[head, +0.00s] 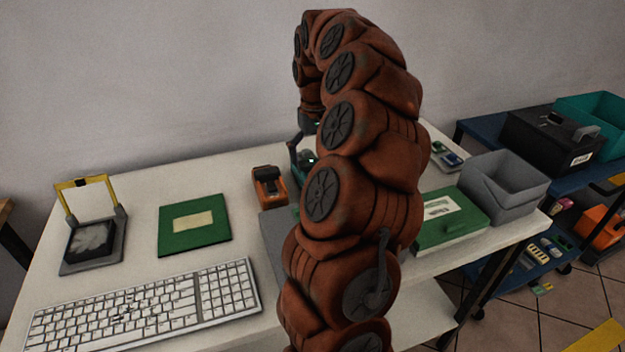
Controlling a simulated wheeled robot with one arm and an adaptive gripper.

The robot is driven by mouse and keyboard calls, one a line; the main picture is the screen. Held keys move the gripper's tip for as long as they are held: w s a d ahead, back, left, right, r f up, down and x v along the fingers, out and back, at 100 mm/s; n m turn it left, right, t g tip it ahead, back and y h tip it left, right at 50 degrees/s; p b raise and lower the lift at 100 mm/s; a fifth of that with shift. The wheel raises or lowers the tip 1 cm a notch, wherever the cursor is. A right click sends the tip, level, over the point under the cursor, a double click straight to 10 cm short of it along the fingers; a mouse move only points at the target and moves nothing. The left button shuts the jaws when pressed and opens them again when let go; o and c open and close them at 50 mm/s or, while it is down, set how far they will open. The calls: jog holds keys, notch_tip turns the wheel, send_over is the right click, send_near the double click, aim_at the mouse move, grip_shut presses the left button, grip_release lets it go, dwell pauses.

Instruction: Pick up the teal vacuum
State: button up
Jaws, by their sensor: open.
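A dark teal object, which looks like the teal vacuum (297,166), stands on the white table behind my arm. Only its left part shows; my arm hides the rest. My gripper (306,129) points down just above the teal object. It is small in the picture and partly covered by my arm, and it is open. I cannot tell whether its fingers touch the vacuum or reach around it.
An orange and black device (268,187) stands just left of the vacuum. A green board (194,238), a white keyboard (145,303) and a yellow-handled grey holder (92,240) lie further left. A green case (452,226) and grey bin (505,190) are right.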

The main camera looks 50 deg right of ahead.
aim_at(313, 163)
jog(key=shift+w+a+f, duration=0.1)
jog(key=shift+a+f, duration=0.05)
jog(key=shift+f, duration=1.25)
jog(key=shift+a+f, duration=0.15)
jog(key=shift+f, duration=1.25)
jog(key=c, duration=1.5)
